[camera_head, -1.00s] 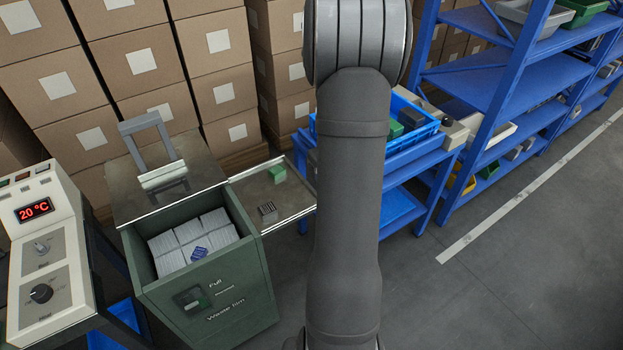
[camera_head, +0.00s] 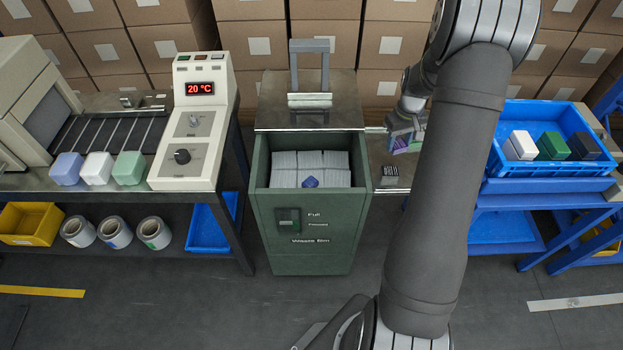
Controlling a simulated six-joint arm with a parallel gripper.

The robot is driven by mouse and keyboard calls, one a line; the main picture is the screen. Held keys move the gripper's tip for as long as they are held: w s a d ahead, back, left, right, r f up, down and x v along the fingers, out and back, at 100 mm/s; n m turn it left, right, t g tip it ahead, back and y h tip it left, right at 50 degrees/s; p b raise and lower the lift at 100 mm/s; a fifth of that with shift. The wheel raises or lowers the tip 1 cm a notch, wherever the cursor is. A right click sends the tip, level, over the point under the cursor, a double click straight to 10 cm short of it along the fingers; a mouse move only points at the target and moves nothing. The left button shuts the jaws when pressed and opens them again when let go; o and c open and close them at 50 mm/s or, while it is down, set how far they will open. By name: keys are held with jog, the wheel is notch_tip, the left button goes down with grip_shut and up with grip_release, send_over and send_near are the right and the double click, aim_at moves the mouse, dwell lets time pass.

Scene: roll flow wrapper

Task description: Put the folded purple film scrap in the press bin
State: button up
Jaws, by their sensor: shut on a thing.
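The press bin (camera_head: 302,228) is a dark green box labelled "Waste film", open at the top, with a grey lever frame (camera_head: 309,68) behind its opening. Several white bundles (camera_head: 285,160) fill it, and a small blue piece (camera_head: 310,182) lies on them. My gripper (camera_head: 404,137) is right of the bin, over the small side shelf, and partly hidden by my arm. It is shut on a small purple piece (camera_head: 399,140), which looks like the folded film scrap. Its edges are hard to make out beside green and pink patches.
A dark ribbed block (camera_head: 390,171) lies on the side shelf (camera_head: 378,150). A control box (camera_head: 190,125) reading 20 °C and purple, white and green blocks stand on the left bench. A blue crate (camera_head: 553,140) is at right. Stacked cartons close off the back.

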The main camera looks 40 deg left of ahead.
jog(key=s+a+f+n, duration=0.1)
jog(key=s+a+f, duration=0.15)
jog(key=a, duration=0.45)
jog(key=s+a+f+n, duration=0.2)
jog(key=s+a, duration=0.1)
jog(key=a, duration=0.3)
jog(key=n, duration=0.2)
send_over(333, 186)
notch_tip(333, 186, down, 13)
jog(key=shift+r, duration=0.2)
jog(key=shift+f, duration=2.2)
jog(key=shift+f, duration=0.15)
jog(key=o, duration=1)
jog(key=shift+c, duration=0.2)
